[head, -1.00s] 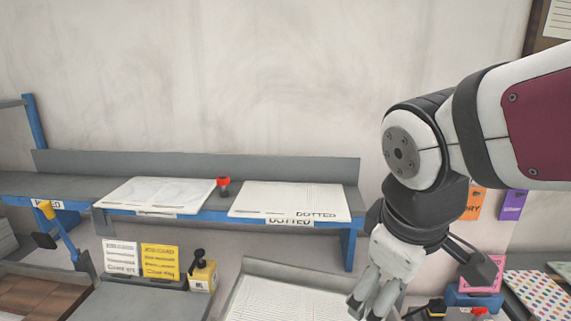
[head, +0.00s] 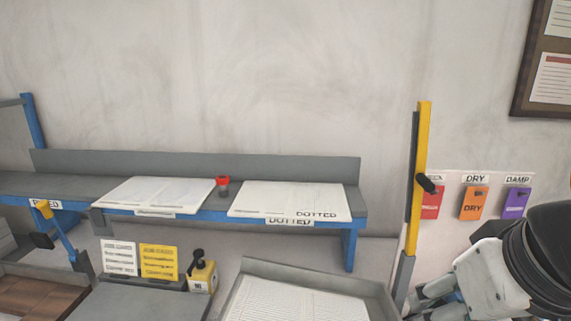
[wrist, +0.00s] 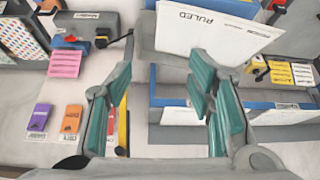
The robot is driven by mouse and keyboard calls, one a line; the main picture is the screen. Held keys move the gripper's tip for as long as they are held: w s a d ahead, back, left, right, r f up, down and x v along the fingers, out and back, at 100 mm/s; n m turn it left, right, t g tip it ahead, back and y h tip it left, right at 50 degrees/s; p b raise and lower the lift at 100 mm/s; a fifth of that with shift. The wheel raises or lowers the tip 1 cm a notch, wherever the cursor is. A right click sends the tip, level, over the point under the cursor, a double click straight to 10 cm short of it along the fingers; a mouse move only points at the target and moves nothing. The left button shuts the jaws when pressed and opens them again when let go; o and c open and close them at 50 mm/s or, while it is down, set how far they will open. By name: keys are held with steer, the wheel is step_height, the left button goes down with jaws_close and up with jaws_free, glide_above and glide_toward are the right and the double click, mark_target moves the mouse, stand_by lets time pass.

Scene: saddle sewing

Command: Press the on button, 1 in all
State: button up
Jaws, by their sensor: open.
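No button with a readable "on" label shows. In the wrist view, a blue box (wrist: 70,43) with a small red or orange part on top is at the upper left. A small yellow-and-black piece (wrist: 102,38) is beside it. In the head view, a small red-topped piece (head: 223,185) stands on the shelf between two white boards. My gripper (head: 428,296) is at the lower right, partly cut off by the picture edge. In the wrist view, its teal-padded fingers (wrist: 163,95) are apart, with nothing seen held between them.
A yellow upright post (head: 424,170) with a black knob stands left of red, orange (head: 475,203) and purple cards. A yellow box with a black lever (head: 202,276) sits below the shelf (head: 200,163). A grey tray (head: 375,292) lies near my gripper.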

jaws_close()
stand_by(1.1)
